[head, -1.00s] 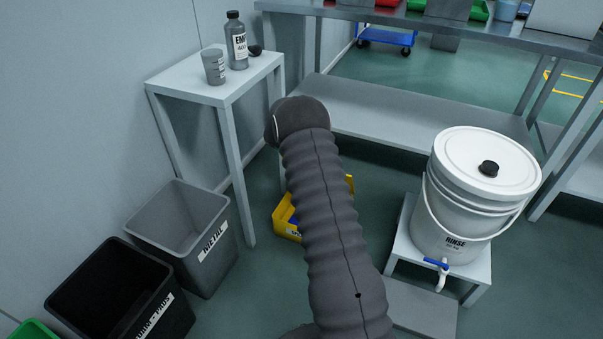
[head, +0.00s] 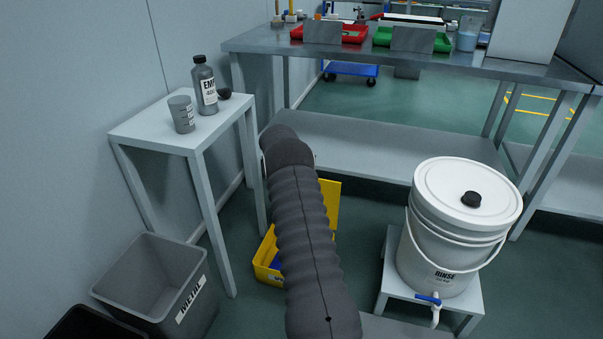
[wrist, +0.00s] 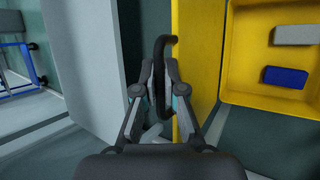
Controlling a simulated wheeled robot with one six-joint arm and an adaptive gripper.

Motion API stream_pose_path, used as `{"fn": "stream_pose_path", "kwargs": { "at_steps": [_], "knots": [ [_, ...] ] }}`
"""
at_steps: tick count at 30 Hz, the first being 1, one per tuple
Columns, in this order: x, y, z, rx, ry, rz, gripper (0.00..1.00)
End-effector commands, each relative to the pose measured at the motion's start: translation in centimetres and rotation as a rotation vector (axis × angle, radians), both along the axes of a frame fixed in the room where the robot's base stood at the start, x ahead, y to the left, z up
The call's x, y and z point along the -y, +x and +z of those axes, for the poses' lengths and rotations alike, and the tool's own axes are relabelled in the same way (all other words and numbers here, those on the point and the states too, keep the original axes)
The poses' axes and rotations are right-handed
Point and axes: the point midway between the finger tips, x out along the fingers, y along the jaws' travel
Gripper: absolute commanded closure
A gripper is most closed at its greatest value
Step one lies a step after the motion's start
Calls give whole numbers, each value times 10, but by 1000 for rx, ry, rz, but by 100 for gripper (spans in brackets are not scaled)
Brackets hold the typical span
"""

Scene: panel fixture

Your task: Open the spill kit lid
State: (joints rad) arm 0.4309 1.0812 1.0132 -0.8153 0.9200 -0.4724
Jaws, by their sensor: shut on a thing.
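The yellow spill kit box (head: 266,268) sits on the floor, partly hidden by my arm in the head view. Its yellow lid (head: 331,203) stands raised, roughly upright, behind my arm. In the wrist view the lid (wrist: 194,60) is a tall yellow panel, left of the open box (wrist: 240,60). A blue block (wrist: 285,77) and a grey block (wrist: 293,35) lie inside the box. My gripper (wrist: 161,78) is shut on the black lid handle (wrist: 166,44). In the head view my gripper is hidden behind my arm.
A small side table (head: 160,135) with a bottle and cup stands left of my arm. A grey metal bin (head: 150,280) is at lower left. A white rinse bucket (head: 445,240) on a low stand is to the right. A steel bench (head: 400,62) spans the back.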

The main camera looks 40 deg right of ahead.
Motion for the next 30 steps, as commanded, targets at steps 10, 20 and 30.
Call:
{"fn": "stream_pose_path", "kwargs": {
  "at_steps": [10, 20, 30],
  "knots": [
    [2, -1, -3, 2, 4, -3, 100],
    [1, -1, -3, 0, 4, -2, 65],
    [-5, 0, 5, 2, 3, 0, 65]
  ]
}}
